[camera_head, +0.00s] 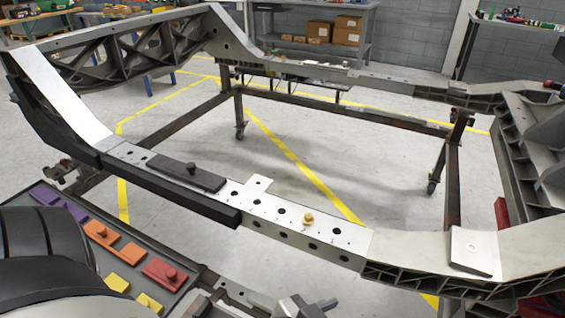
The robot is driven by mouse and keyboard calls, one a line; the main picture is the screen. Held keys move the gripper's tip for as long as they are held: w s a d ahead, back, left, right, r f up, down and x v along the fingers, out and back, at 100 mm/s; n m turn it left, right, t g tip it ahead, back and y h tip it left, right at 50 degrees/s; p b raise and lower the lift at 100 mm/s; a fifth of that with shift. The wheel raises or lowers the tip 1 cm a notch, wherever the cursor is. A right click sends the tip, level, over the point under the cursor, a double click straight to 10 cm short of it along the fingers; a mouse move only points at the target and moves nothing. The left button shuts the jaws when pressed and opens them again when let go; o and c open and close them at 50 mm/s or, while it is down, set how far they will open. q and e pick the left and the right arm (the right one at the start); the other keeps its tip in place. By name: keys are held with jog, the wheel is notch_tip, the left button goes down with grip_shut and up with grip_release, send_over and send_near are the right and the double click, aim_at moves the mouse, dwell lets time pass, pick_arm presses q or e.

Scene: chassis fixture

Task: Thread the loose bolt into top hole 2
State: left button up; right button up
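A small gold bolt (308,218) stands upright on the light metal top face of the chassis rail (265,203). It sits in the row of dark round holes, toward the right end. How deep it sits cannot be told. Several open holes show along the top, with small marks beside them too small to read surely. More holes run along the rail's front side. A large black rounded part of my own body fills the lower left corner.
A tray (205,277) at lower left holds purple, orange, red and yellow pieces. The space above the rail is clear.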

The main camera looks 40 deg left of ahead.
pick_arm(q)
jog(key=w+d+r+m+t+h, duration=0.4)
jog(key=w+r, duration=0.3)
jog(key=r, duration=0.2)
jog(key=d+r+m+g+h+p, duration=0.3)
jog(key=d+r+m+g+h, duration=0.7)
jog(key=m, duration=0.7)
jog(key=w+a+f+m+g+y+p, duration=0.1)
jog(key=w+a+f+m+g+y, duration=0.1)
jog(key=a+f+m+g+y, duration=0.7)
jog(key=w+a+n+t+y, duration=0.1)
jog(key=w+a+y, duration=0.1)
jog(key=a, duration=0.5)
jog(key=w+a+r+n+y, duration=0.1)
jog(key=a+y, duration=0.3)
jog(key=a, duration=0.4)
jog(key=w+a+n+t+y, duration=0.1)
jog(key=w+a+n+y, duration=0.2)
jog(key=a, duration=0.4)
jog(key=shift+a+r+t+b, duration=0.15)
jog(key=shift+r+t+b, duration=0.15)
jog(key=shift+b, duration=0.05)
notch_tip(320, 180, down, 4)
jog(key=b, duration=0.3)
jog(key=shift+f, duration=0.15)
pick_arm(e)
jog(key=shift+s+a+f, duration=0.1)
jog(key=shift+s, duration=0.2)
